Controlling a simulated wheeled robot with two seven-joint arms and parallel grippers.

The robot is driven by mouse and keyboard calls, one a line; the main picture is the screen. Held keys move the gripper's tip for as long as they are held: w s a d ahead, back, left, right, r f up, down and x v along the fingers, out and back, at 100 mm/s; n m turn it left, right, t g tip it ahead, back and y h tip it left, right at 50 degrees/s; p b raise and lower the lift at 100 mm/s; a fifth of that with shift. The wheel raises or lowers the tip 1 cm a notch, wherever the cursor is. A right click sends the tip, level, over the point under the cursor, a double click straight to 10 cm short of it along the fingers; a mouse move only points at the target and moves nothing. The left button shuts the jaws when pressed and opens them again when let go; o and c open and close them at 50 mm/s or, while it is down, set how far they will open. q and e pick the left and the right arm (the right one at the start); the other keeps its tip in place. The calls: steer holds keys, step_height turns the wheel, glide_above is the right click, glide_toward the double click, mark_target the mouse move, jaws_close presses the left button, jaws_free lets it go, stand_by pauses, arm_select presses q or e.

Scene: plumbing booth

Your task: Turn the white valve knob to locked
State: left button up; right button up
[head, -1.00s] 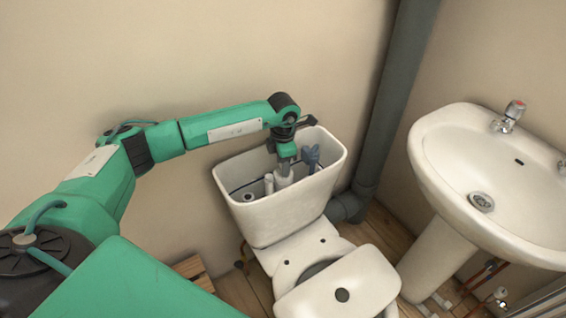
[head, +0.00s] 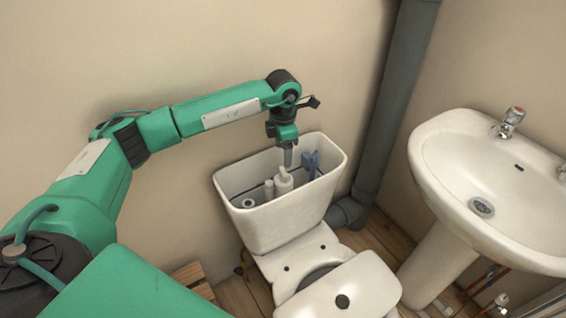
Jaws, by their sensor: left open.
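The white valve (head: 284,181) stands upright inside the open toilet cistern (head: 265,232), near its middle; I take its top as the knob. Its lock marking is too small to read. My left gripper (head: 288,160) points down just above the valve's top, at the cistern's back rim. It is open and holds nothing visible. Whether a fingertip touches the knob, I cannot tell. My right gripper is out of view.
A blue-grey part (head: 311,163) stands close right of the valve, and a thin white tube (head: 269,189) close left. A washbasin (head: 440,165) is at right.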

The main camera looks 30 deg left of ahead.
arm_select(q)
step_height(320, 180, up, 6)
steer(key=shift+f, duration=0.1)
stand_by(0.4)
